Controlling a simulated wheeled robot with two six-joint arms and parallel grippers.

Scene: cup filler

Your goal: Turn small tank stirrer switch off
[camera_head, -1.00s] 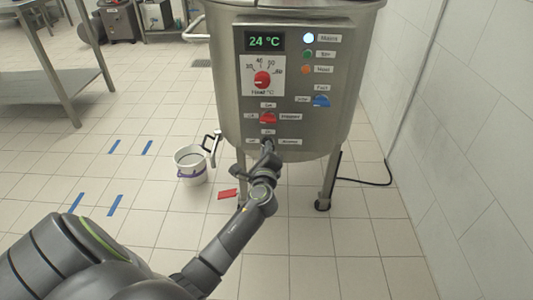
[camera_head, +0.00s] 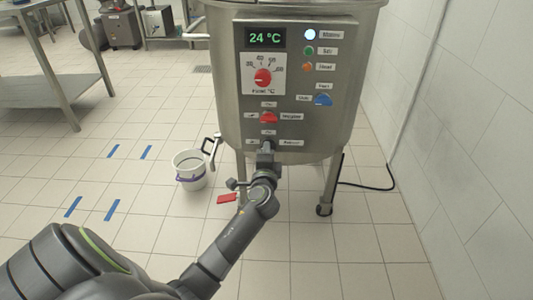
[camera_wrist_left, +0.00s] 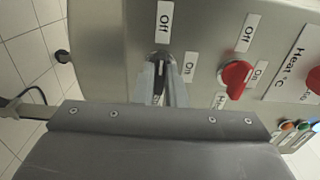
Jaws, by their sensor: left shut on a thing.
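A steel tank (camera_head: 230,100) carries a control panel with a black switch knob (camera_head: 268,145) low on its front. My left gripper (camera_head: 267,155) is at this knob, shut on it, and its fingers cover much of it. In the left wrist view the black knob (camera_wrist_left: 159,62) shows between the two fingers (camera_wrist_left: 160,85). An "Off" label (camera_wrist_left: 163,22) is above it there and an "On" label (camera_wrist_left: 189,67) is at its right. I cannot tell exactly where the knob points. My right gripper is not in view.
A red switch (camera_head: 268,117) sits just above the black knob, with a red heat dial (camera_head: 263,77) higher up. A blue knob (camera_head: 323,100) and several lamps are at the right. A white bucket (camera_head: 190,170) stands at the tank's left. A red piece (camera_head: 227,198) lies on the floor.

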